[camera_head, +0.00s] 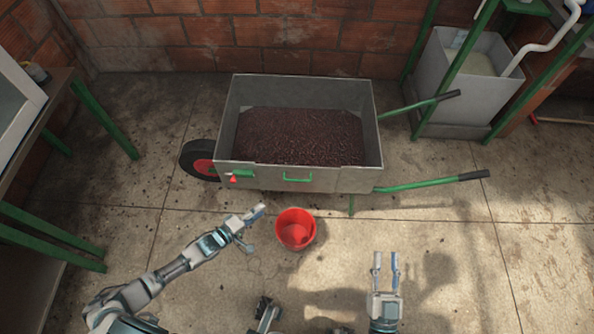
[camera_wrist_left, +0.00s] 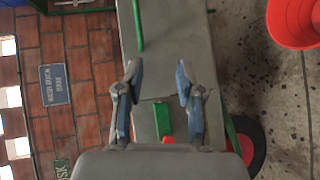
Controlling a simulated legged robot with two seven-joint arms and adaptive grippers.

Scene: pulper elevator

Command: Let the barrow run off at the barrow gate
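The grey barrow (camera_head: 365,178) stands on the floor, holding dark reddish-brown material. On its near wall are a green latch-like piece (camera_head: 243,173) with a small red part (camera_head: 233,179) at the left, and a green bar handle (camera_head: 298,179) near the middle. My left gripper (camera_head: 260,211) is in front of the barrow, below the latch and apart from it. In the left wrist view my left gripper (camera_wrist_left: 157,72) is open and empty, with the green latch (camera_wrist_left: 163,118) and red part (camera_wrist_left: 168,140) showing between its fingers. My right gripper (camera_head: 386,262) is open and empty over the floor.
A red bucket (camera_head: 295,229) stands on the floor in front of the barrow, just right of my left gripper. The black-tyred wheel (camera_head: 197,159) is at the barrow's left, its green handles (camera_head: 430,184) at the right. A grey tank (camera_head: 460,85) stands back right.

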